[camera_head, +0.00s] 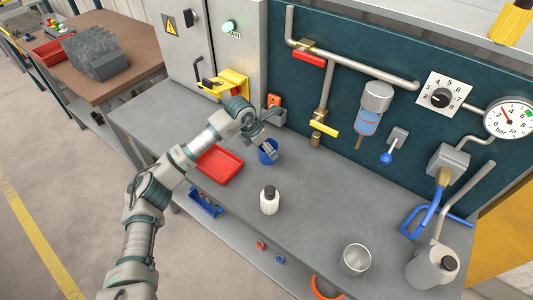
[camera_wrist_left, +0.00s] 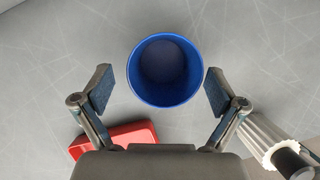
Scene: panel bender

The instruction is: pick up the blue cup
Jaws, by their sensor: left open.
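The blue cup (camera_head: 268,156) stands upright on the grey bench, right of the red tray. It is partly hidden by my left gripper (camera_head: 266,146) in the head view. In the left wrist view the blue cup (camera_wrist_left: 165,70) is seen from above, with its mouth open and its inside empty. My left gripper (camera_wrist_left: 157,92) is open, with one finger on either side of the cup and small gaps at both sides. I cannot tell how high the fingers are above the bench. My right gripper is not in view.
The red tray (camera_head: 217,164) lies beside the cup. A white bottle with a black cap (camera_head: 269,202) stands nearby, also in the wrist view (camera_wrist_left: 275,140). Pipes and valves line the back panel.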

